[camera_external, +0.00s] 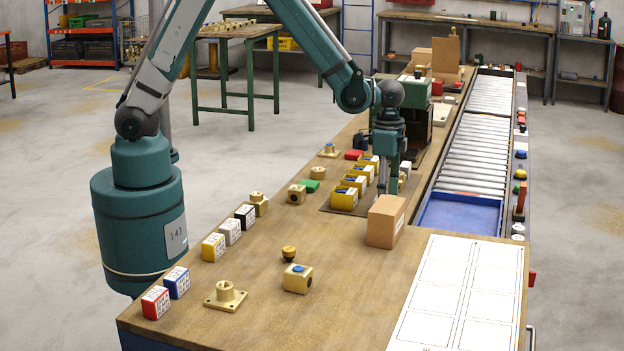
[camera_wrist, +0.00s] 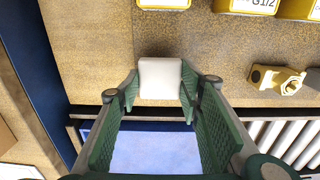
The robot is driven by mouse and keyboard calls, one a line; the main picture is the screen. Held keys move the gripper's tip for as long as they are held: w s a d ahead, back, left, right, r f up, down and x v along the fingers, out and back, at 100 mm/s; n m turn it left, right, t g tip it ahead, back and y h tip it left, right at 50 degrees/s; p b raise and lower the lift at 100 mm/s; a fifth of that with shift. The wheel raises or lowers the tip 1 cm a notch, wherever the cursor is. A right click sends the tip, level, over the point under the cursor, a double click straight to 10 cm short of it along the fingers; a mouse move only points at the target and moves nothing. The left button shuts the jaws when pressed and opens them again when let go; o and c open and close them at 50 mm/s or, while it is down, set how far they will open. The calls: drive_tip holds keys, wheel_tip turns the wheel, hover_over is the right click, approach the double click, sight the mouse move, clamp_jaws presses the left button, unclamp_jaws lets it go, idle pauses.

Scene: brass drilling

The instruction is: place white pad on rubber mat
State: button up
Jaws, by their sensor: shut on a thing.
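The white pad (camera_wrist: 161,78) is a small, pale square block between my fingertips in the wrist view. My gripper (camera_wrist: 160,91) is shut on it, with one green finger at each side. In the external view my gripper (camera_external: 387,184) points down over the far side of the bench, behind a cardboard box. The pad cannot be clearly picked out there. The rubber mat (camera_external: 336,208) is a thin, dark brown sheet under the row of yellow bins, just left of my gripper. I cannot tell the pad's height above the surface.
Yellow bins (camera_external: 344,199) stand in a row beside my gripper. The cardboard box (camera_external: 386,222) stands close in front of it. A blue tray (camera_external: 459,214) and roller conveyor (camera_external: 477,140) lie to the right. Brass fittings and small labelled boxes are spread along the bench; its front middle is fairly clear.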

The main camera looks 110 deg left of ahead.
drive_tip(key=shift+f, duration=1.25)
drive_tip(key=shift+f+b, duration=0.2)
drive_tip(key=shift+b, duration=0.1)
drive_tip(key=o, duration=0.9)
drive_tip(key=shift+r, duration=0.2)
wheel_tip(320, 180, up, 12)
drive_tip(key=p, duration=0.2)
drive_tip(key=shift+r, duration=0.1)
